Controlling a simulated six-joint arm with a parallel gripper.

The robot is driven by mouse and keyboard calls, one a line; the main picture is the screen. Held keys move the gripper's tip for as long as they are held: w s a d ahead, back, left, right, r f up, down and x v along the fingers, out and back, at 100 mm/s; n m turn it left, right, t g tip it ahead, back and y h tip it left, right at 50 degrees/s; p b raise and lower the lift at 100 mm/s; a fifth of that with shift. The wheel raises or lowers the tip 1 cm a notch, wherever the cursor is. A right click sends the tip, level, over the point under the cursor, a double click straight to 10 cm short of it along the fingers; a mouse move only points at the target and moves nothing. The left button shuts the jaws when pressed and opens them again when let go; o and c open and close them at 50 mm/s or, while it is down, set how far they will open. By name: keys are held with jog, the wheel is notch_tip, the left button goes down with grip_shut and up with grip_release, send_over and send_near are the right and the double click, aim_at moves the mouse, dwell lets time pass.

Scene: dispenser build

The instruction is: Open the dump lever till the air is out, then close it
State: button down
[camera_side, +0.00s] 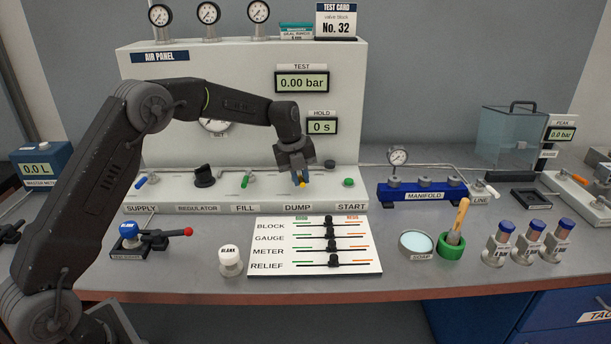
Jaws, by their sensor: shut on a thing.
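My gripper (299,181) is at the air panel (165,101), pointing down over the DUMP label. The TEST display (302,83) on the panel reads 0.00 bar. The HOLD display (321,127) reads 0 s.
The blue supply lever (147,181), black regulator knob (204,177) and green fill lever (247,180) are left of my gripper; the green start button (348,183) is right. A slider board (374,262) lies in front. The blue manifold (422,193) stands to the right.

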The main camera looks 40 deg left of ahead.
jog(key=shift+s+a+m, duration=0.4)
jog(key=shift+m, duration=0.5)
jog(key=c, duration=1.1)
grip_release()
notch_tip(320, 180, up, 14)
jog(key=s+a, duration=0.2)
jog(key=shift+f, duration=0.2)
